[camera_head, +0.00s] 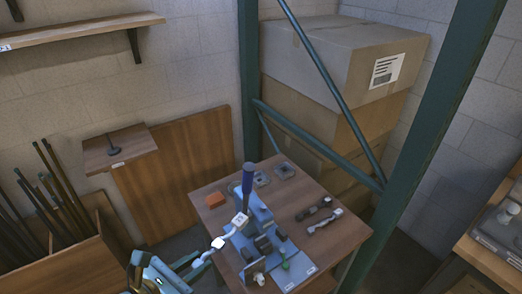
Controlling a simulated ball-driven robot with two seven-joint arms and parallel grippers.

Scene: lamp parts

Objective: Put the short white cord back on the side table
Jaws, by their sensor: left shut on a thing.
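A short white cord (230,231) with blocky white ends shows in front of the left part of the middle wooden table. My left gripper (199,262), light blue, comes in from the bottom left and is shut on the cord near its lower end. The cord's upper end lies in front of a blue fixture (262,222); whether it touches that is unclear. The wooden table (345,232) stands in the middle. Another wooden table (487,262) is at the right edge; I cannot tell which is the side table. My right gripper is not in view.
Cardboard boxes (330,60) are stacked behind. A bin of dark rods (55,195) stands left.

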